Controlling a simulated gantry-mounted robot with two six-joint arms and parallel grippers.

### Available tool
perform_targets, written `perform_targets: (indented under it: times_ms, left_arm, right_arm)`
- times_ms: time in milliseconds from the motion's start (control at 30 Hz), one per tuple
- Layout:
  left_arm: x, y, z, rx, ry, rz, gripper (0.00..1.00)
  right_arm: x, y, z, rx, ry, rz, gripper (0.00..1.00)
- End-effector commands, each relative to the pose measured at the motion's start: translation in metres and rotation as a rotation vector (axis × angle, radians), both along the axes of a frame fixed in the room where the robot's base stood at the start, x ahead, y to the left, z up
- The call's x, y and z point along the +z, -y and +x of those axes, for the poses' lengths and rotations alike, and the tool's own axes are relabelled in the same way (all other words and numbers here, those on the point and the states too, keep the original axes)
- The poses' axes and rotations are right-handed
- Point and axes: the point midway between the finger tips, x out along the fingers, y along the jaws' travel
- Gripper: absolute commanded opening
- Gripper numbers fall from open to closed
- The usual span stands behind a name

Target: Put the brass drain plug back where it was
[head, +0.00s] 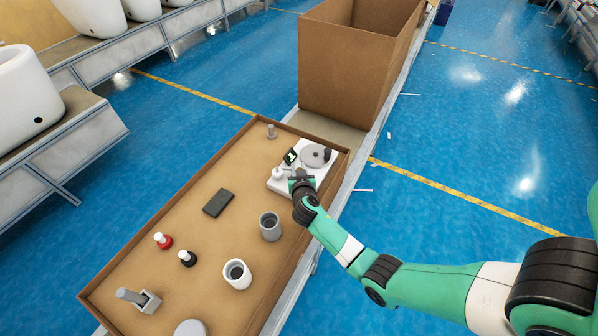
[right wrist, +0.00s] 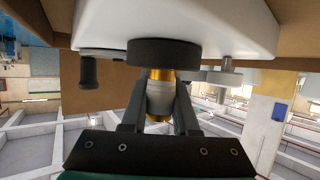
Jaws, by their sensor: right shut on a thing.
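My right gripper (head: 299,181) is over the near edge of a white device (head: 280,183) on the tray. In the right wrist view my right gripper (right wrist: 158,100) is shut on the brass drain plug (right wrist: 161,75), which shows as gold bands above and below a pale grey middle between the fingers. The plug's gold end meets or nearly meets a black round part (right wrist: 163,53) by the white device (right wrist: 210,22); I cannot tell if they touch. In the head view the plug is hidden by the gripper. My left gripper is out of view.
The tray (head: 205,150) also holds a grey cup (head: 270,227), a white cup (head: 237,274), a dark block (head: 218,203) and small stamps. A cardboard box (head: 340,75) stands behind.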

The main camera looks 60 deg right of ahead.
Motion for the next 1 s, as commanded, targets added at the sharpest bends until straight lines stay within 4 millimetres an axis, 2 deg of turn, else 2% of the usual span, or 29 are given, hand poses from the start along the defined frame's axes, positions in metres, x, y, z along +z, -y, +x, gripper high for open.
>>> perform_targets:
  times_ms: [167, 267, 500, 600, 733, 833, 1000]
  left_arm:
    - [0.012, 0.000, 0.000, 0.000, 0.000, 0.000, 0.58]
    - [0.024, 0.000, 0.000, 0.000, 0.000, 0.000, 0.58]
    - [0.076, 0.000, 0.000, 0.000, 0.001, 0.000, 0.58]
    - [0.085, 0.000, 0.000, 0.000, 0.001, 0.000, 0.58]
    - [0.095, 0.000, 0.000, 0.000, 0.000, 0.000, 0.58]
    - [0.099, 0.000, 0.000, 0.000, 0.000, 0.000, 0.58]
    - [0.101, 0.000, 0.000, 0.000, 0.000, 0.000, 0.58]
  right_arm:
    - [0.018, 0.000, 0.000, -0.001, 0.001, -0.001, 0.00]
    - [0.038, 0.000, 0.000, -0.001, 0.003, -0.002, 0.00]
    - [0.104, -0.008, -0.053, -0.003, 0.002, -0.002, 0.00]
    - [0.111, -0.014, -0.084, -0.004, -0.002, 0.000, 0.00]
    - [0.122, -0.019, -0.114, -0.003, -0.002, 0.000, 0.00]
    - [0.127, -0.021, -0.128, -0.003, -0.001, -0.001, 0.00]
    - [0.130, -0.023, -0.138, -0.002, 0.000, -0.001, 0.00]
